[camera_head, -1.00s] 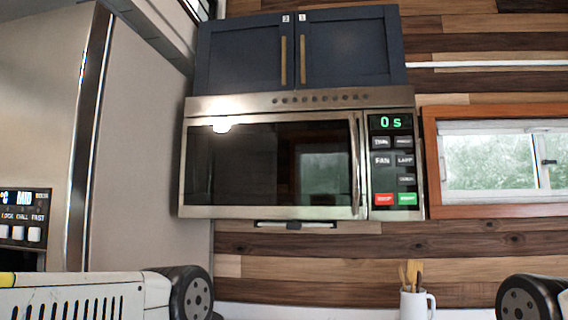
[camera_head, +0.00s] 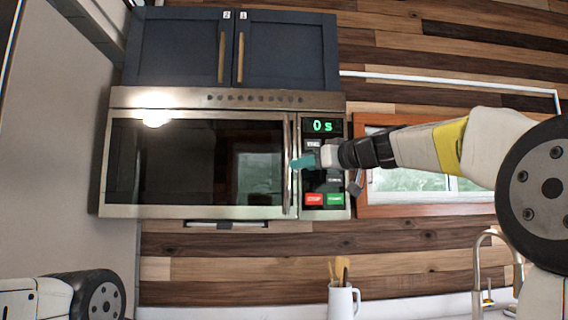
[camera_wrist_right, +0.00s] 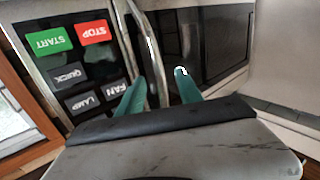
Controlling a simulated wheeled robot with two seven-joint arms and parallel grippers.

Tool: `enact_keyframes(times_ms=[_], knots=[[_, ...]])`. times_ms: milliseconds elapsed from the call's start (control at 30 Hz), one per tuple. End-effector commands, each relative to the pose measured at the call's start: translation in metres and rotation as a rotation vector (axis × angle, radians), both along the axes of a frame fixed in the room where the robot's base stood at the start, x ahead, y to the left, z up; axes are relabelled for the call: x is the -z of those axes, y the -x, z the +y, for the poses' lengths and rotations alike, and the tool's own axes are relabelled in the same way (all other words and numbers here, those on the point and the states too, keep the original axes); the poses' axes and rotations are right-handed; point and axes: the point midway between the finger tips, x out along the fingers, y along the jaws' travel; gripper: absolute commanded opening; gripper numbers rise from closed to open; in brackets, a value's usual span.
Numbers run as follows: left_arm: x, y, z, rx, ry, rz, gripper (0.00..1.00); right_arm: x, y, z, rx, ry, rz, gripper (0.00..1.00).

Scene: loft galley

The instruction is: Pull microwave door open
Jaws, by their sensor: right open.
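The microwave (camera_head: 225,97) hangs under dark blue cabinets, and its dark glass door (camera_head: 195,165) is shut. The upright metal door handle (camera_head: 287,140) is at the door's right edge, beside the control panel. My right gripper (camera_head: 302,162) has teal fingers at the handle, in front of the panel's left side. In the right wrist view my right gripper (camera_wrist_right: 160,78) is open, with the handle (camera_wrist_right: 150,50) showing between its two fingers. I cannot tell whether the fingers touch it. My left gripper is not in view; only part of my left arm shows at lower left.
The control panel (camera_head: 323,126) reads 0 s and has red and green buttons. A framed window (camera_head: 430,205) is right of the microwave, partly behind my right arm. Below stand a white mug with utensils (camera_head: 341,302) and a tap (camera_head: 477,265). A tall grey panel (camera_head: 60,170) stands at left.

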Motion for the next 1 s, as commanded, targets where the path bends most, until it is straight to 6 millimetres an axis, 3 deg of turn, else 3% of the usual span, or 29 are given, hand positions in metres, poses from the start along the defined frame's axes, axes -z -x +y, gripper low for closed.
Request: enact_keyframes(times_ms=[133, 600, 1000], knots=[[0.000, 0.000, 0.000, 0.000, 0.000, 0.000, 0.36, -0.016, -0.012, 0.003, 0.001, 0.005, -0.052, 0.42], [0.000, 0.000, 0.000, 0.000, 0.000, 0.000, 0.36, -0.016, -0.064, 0.041, 0.002, 0.006, -0.052, 0.42], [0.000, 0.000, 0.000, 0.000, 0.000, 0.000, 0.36, -0.016, -0.071, 0.046, 0.002, 0.003, -0.052, 0.40]])
